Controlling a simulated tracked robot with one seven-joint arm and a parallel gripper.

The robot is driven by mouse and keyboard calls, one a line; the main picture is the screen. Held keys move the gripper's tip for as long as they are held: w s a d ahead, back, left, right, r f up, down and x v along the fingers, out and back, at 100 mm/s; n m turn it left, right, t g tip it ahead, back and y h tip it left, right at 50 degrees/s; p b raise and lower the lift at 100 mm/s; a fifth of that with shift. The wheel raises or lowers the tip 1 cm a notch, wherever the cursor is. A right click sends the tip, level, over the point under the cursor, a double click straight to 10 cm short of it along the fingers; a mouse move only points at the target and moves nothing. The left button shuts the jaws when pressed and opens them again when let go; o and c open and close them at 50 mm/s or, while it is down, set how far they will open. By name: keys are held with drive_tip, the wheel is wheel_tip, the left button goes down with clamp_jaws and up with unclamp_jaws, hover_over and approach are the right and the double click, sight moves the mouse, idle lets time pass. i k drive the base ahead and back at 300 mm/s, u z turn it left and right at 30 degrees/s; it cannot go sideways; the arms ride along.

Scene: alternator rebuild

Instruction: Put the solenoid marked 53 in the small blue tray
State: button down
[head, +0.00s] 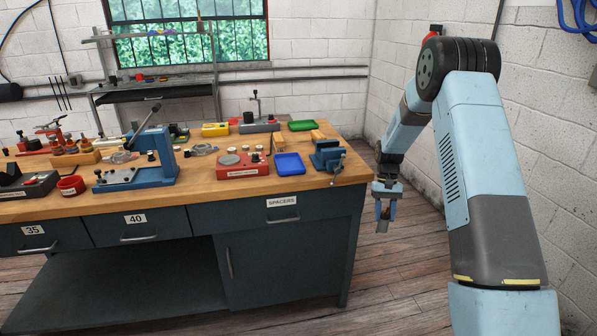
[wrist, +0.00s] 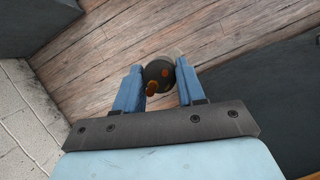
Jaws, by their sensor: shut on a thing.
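My gripper (head: 385,214) hangs past the right end of the workbench, above the floor, shut on a grey cylindrical part. In the wrist view the part shows as a dark round end (wrist: 158,72) with copper-coloured terminals between the blue fingers. It looks like a solenoid; no marking on it can be read. The small blue tray (head: 290,164) lies on the bench near its right end, to the left of my gripper, and looks empty.
A blue vise (head: 327,158) stands at the bench's right edge between the tray and my gripper. A red scale (head: 243,166) is left of the tray, and a green tray (head: 302,125) is behind it. A blue press (head: 150,160) stands farther left.

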sight(289, 165)
drive_tip(key=k, duration=1.05)
drive_tip(key=u, duration=0.1)
drive_tip(key=i, duration=0.7)
drive_tip(key=u, duration=0.5)
